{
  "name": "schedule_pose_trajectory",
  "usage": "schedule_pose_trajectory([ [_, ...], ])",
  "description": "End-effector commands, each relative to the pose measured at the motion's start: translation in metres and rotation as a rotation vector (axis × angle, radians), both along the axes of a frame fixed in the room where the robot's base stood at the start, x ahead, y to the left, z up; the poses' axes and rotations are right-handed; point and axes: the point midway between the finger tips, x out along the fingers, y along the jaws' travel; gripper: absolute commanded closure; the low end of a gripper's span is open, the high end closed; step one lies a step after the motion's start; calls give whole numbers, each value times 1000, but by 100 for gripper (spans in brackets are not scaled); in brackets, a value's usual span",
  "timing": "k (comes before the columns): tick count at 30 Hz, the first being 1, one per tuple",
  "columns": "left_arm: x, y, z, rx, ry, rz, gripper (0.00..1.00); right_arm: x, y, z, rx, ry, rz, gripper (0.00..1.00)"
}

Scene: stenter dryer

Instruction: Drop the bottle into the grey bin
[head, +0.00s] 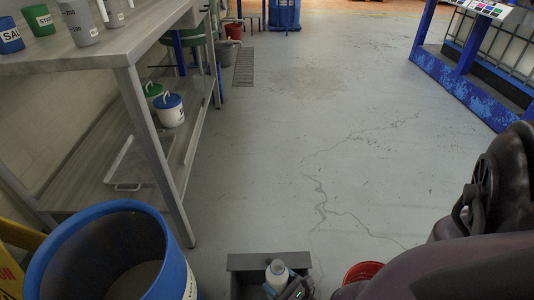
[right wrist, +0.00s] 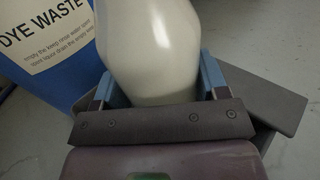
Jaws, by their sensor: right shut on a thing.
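A white bottle (head: 277,269) shows at the bottom centre of the head view. My right gripper (head: 284,289) is shut on it. In the right wrist view the white bottle (right wrist: 150,45) fills the space between the blue fingers of the right gripper (right wrist: 157,84); its top is cut off. The grey bin (head: 240,262) is at the bottom of the head view, with the bottle over its opening as seen from above. Part of the grey bin (right wrist: 265,98) shows behind the gripper in the wrist view. Its inside is mostly hidden. My left gripper is not in view.
A blue dye waste barrel (head: 112,215) stands left of the bin. A red bucket (head: 362,271) stands to its right, partly behind my arm. A metal bench (head: 125,55) with cups runs along the left. The cracked floor ahead is clear.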

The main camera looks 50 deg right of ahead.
Motion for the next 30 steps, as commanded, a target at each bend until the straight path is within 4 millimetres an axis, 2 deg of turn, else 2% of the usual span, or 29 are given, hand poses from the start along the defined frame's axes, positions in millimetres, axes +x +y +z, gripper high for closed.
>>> schedule_pose_trajectory([
  [5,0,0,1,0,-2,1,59,1,0,1,0,-1,0,66],
  [6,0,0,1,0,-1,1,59,1,0,1,0,-1,0,30],
  [11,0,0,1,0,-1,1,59,0,0,1,0,-1,0,5],
  [12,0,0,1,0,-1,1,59,0,0,0,0,-1,0,3],
  [23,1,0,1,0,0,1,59,-6,1,0,0,1,0,3],
  [30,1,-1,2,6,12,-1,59,-43,3,1,0,1,0,3],
])
